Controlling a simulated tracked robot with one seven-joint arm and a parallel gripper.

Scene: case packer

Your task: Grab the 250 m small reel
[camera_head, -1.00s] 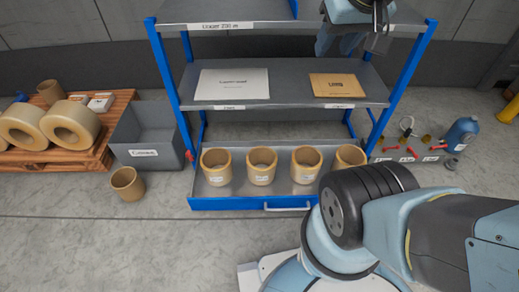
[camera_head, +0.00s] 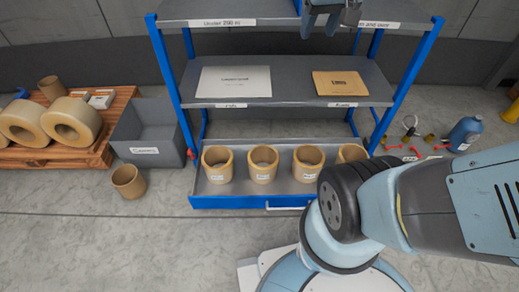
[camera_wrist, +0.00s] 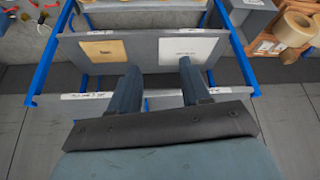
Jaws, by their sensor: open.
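Several small tan reels stand in a row in the blue-fronted bottom tray of the rack, among them a left one (camera_head: 217,165), a second (camera_head: 263,164), a third (camera_head: 308,163) and a right one (camera_head: 351,154) partly hidden by my arm. Their white labels are too small to read, so I cannot tell which is 250 m. Another small tan reel (camera_head: 128,182) stands on the floor. My gripper (camera_head: 333,17) is up at the top shelf, partly cut off by the picture edge. In the wrist view my gripper (camera_wrist: 158,70) is open and empty, its two fingers apart over the rack.
The blue-posted rack (camera_head: 163,75) has a labelled top shelf and a middle shelf (camera_head: 290,82) with a white card (camera_head: 233,82) and a brown card (camera_head: 340,84). A grey bin (camera_head: 125,145) and a pallet (camera_head: 95,155) with large reels stand left. A blue bottle (camera_head: 465,132) stands right.

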